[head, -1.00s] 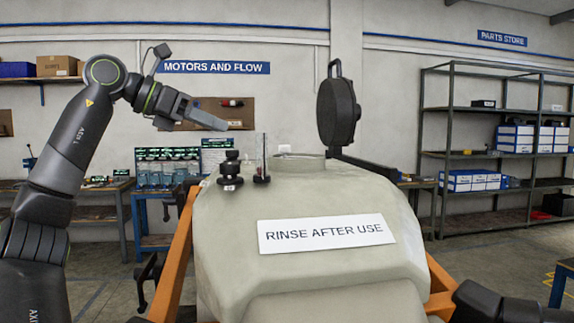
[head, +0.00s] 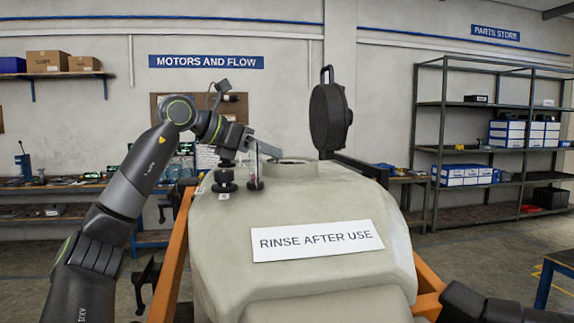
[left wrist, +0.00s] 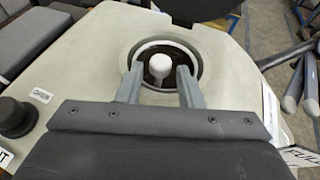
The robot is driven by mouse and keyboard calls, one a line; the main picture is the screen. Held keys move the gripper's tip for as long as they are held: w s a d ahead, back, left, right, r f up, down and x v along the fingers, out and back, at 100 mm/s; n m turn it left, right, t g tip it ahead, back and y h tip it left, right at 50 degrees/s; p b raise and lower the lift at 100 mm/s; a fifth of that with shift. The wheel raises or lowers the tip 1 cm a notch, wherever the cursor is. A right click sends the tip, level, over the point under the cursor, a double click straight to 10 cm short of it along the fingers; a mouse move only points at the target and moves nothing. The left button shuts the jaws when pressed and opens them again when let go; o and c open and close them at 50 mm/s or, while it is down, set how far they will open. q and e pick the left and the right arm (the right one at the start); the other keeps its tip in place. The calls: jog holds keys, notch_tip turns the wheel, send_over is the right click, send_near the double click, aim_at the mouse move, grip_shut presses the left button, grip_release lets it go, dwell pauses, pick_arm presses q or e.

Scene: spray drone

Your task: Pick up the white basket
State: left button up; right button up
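In the left wrist view, the white basket (left wrist: 160,66) shows as a white round knob and pale rim inside the round tank opening. My left gripper (left wrist: 159,78) is open above the opening, its two grey fingers on either side of the knob in the picture. I cannot tell how far above the knob they are. In the head view my left gripper (head: 268,150) reaches over the tank neck from the left, with its fingers partly hidden. The basket is not clear in the head view. My right gripper is not in view.
The pale tank (head: 300,200) bears a "RINSE AFTER USE" label (head: 317,241). Its black lid (head: 330,120) stands open upright behind the neck. A black cap (head: 225,180) and a clear sight tube (head: 255,168) stand left of the neck. Shelving (head: 433,150) is at the back right.

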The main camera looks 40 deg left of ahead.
aim_at(290, 162)
pick_arm(q)
jog(key=p+x, duration=0.1)
jog(key=x, duration=0.3)
jog(key=shift+s+r, duration=0.1)
jog(key=shift+s, duration=0.1)
jog(key=shift+c, duration=0.7)
grip_shut()
